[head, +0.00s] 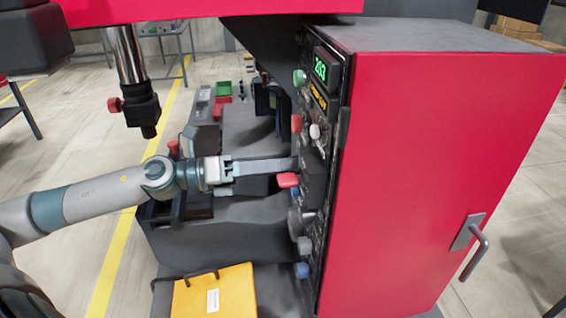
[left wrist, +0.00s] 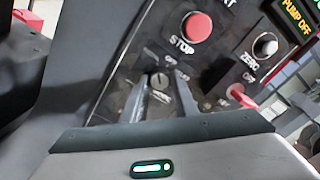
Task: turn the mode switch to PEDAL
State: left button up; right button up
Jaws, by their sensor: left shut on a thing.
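The mode switch (left wrist: 158,82), a small round dark knob with a pale line across its face, sits on the dark control panel below the red STOP button (left wrist: 197,27). My left gripper (left wrist: 163,90) has one finger on each side of the knob and is shut on it. The small labels around the knob are too blurred to read. In the head view my left gripper (head: 295,164) reaches from the left to the panel, and its fingertips and the knob are hard to make out edge-on. My right gripper is not in view.
A red-handled switch (left wrist: 240,96) and a ZERO knob (left wrist: 265,45) sit to the right of the gripper. The panel is on the side of a large red cabinet (head: 430,150) with a green display (head: 321,68). A yellow folder (head: 215,295) lies below my arm.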

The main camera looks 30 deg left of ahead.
pick_arm(q)
jog(key=shift+n, duration=0.3)
jog(key=o, duration=1.1)
jog(key=shift+c, duration=0.2)
jog(key=shift+s+a, duration=0.1)
jog(key=shift+a, duration=0.05)
jog(key=b+v, duration=0.5)
jog(key=v, duration=1.2)
jog(key=shift+b, duration=0.35)
jog(key=shift+r, duration=0.1)
